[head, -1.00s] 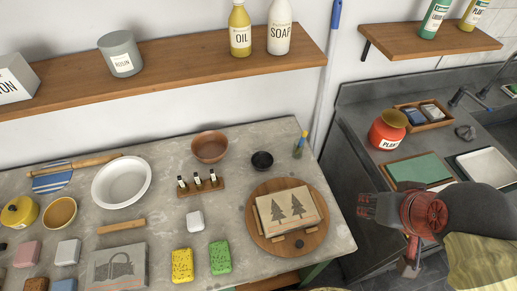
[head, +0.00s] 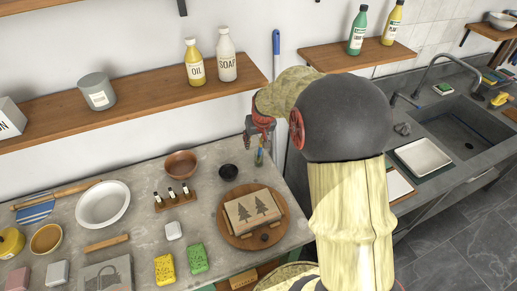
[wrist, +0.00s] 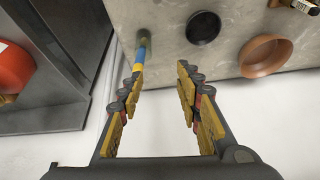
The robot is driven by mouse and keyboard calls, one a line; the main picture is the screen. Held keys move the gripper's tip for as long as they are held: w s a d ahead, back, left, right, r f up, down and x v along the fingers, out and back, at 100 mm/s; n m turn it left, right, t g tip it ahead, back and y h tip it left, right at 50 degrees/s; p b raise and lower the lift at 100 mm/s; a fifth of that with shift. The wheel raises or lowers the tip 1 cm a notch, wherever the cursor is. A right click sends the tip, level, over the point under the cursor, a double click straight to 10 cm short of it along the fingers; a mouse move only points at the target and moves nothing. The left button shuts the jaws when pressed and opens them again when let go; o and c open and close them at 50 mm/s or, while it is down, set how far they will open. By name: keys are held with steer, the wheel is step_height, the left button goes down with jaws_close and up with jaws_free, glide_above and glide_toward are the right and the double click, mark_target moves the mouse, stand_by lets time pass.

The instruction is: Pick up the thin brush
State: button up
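The thin brush (head: 259,156), with blue and yellow parts and a greenish end, is at the table's back right corner. In the wrist view the brush (wrist: 140,62) shows beside the left fingertip, slightly toward the inside of the gap. My gripper (wrist: 160,72) is open, with nothing held between its yellow-padded fingers. In the head view my gripper (head: 249,138) is beside the brush, partly hidden by my arm. I cannot tell whether a finger touches the brush.
A small black bowl (head: 228,171) and a brown bowl (head: 181,163) stand left of the brush. A round wooden board (head: 229,237) with a tree-printed block (head: 242,216) lies in front. The shelf (head: 130,92) with bottles and a blue pole (head: 276,65) are behind.

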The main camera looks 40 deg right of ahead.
glide_above(260, 156)
steer(key=s, duration=0.1)
steer(key=shift+m, duration=0.3)
step_height(260, 156, down, 6)
steer(key=shift+s+a+r, duration=0.15)
steer(key=shift+r, duration=0.05)
steer(key=x, duration=0.5)
steer(key=shift+f+b, duration=0.35)
steer(key=shift+f, duration=0.05)
steer(key=shift+s+r, duration=0.1)
jaws_close()
